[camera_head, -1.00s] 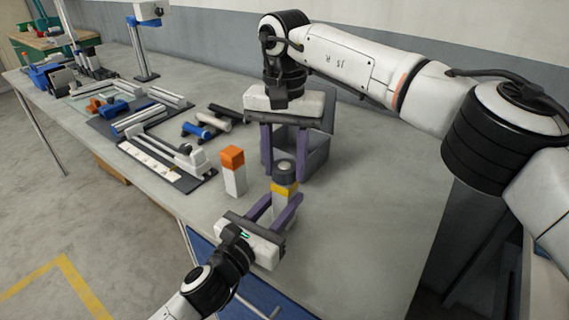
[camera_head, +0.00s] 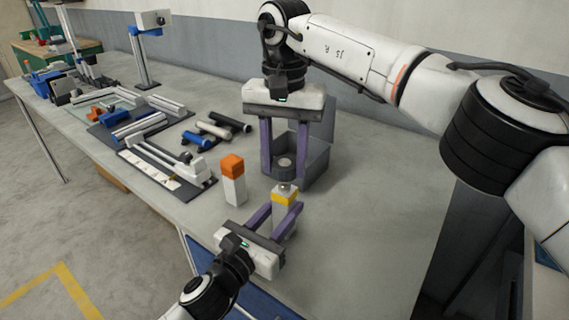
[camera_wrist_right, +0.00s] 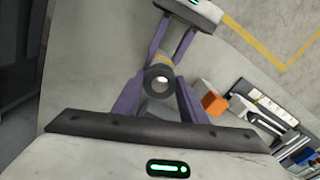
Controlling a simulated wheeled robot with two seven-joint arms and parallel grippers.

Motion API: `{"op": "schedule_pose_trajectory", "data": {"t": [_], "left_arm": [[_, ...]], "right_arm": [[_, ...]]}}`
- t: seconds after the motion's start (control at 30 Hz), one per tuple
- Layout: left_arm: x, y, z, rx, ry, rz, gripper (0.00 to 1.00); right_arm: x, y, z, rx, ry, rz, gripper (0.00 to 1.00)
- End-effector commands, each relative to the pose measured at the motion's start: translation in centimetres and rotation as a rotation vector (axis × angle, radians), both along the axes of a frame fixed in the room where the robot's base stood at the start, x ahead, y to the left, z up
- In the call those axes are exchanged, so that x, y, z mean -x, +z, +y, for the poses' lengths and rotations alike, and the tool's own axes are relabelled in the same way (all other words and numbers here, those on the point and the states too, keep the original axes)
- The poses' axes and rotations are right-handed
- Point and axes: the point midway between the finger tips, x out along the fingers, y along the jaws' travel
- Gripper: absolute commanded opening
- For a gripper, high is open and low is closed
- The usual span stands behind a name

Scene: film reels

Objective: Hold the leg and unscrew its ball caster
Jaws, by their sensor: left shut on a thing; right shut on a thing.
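The leg (camera_head: 285,197) stands upright with a yellow band near its top and a small metal stud on its upper end. My left gripper (camera_head: 276,207) is shut around it from the front. The ball caster (camera_head: 284,170), a dark round cup with a pale ball, is apart from the leg, just above the stud. My right gripper (camera_head: 284,177) points down, shut on the caster. In the right wrist view the caster (camera_wrist_right: 158,92) shows as a dark ring with a pale centre between the purple fingers, with the leg's yellow band (camera_wrist_right: 163,62) partly hidden behind it.
A grey open box (camera_head: 317,158) stands just behind the caster. A white block with an orange top (camera_head: 232,180) stands left of the leg. Blue, white and black cylinders (camera_head: 213,130) and trays with rails (camera_head: 165,175) lie further left. The table's right side is clear.

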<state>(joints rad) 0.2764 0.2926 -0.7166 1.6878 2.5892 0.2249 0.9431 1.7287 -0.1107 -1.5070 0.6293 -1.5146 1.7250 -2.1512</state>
Motion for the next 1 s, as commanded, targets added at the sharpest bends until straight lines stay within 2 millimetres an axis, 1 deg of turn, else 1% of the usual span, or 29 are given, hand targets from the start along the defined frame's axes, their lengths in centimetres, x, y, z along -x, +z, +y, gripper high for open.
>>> {"op": "schedule_pose_trajectory", "data": {"t": [0.03, 0.1, 0.2, 0.4, 0.43, 0.53, 0.57, 0.87, 0.97, 1.0], "left_arm": [[0.0, -0.1, 0.0, -0.001, 0.001, 0.001, 0.00], [0.0, -0.1, 0.0, -0.001, 0.001, 0.000, 0.00], [0.0, -0.1, 0.0, -0.001, 0.001, 0.000, 0.00], [0.0, -0.1, 0.0, -0.001, 0.001, 0.000, 0.00], [0.0, -0.1, 0.0, -0.001, 0.001, 0.000, 0.33], [0.0, -0.1, 0.0, -0.001, 0.001, 0.000, 0.49], [0.0, 0.0, 0.0, -0.001, 0.001, 0.001, 0.53], [0.1, 0.0, 0.1, -0.001, 0.000, 0.001, 0.53], [0.8, -0.1, 0.5, -0.002, 0.001, 0.001, 0.53], [1.3, -0.1, 0.8, -0.002, 0.001, 0.002, 0.53]], "right_arm": [[0.0, 0.8, 0.0, 0.000, 0.000, -0.003, 0.11], [0.0, 1.8, 0.0, 0.000, -0.002, -0.003, 0.11], [0.0, 2.7, 0.0, 0.000, 0.000, -0.001, 0.11], [0.0, 2.9, 0.0, 0.000, 0.001, 0.001, 0.11], [0.0, 2.9, 0.0, 0.000, 0.000, 0.001, 0.11], [0.0, 2.9, 0.0, 0.000, 0.000, 0.001, 0.11], [0.0, 2.9, 0.0, 0.000, 0.000, 0.001, 0.11], [0.0, 2.9, 0.0, 0.000, 0.000, 0.001, 0.11], [0.0, 2.9, 0.0, 0.000, 0.000, 0.001, 0.11], [0.0, 2.9, 0.0, 0.000, 0.000, 0.001, 0.11]]}}
